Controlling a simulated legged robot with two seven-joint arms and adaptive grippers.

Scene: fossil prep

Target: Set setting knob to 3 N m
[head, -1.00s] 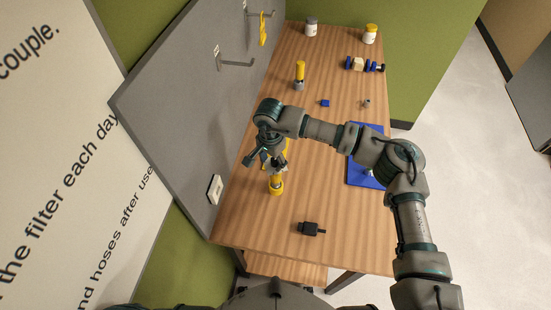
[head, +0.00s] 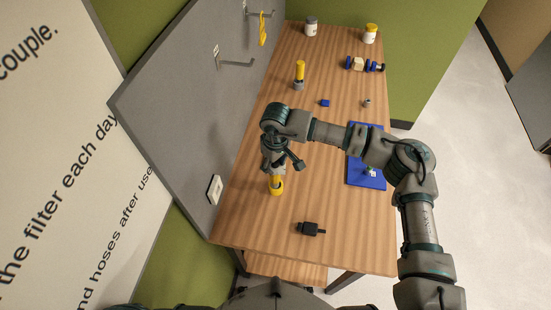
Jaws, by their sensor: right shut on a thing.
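A yellow tool (head: 276,187) stands at the left side of the wooden table, close to the grey board. My right gripper (head: 275,171) is directly over it and shut on its top part, which I take to be the setting knob. The gripper hides most of that part, so its scale and set value cannot be read. One dark part of the gripper sticks out to the right. My left gripper is not in view.
A black tool (head: 311,229) lies near the table's front. A blue mat (head: 366,180) is at the right, partly under my arm. A yellow-and-grey tool (head: 299,75), a blue block (head: 325,103) and jars stand farther back. The grey board (head: 180,110) borders the left.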

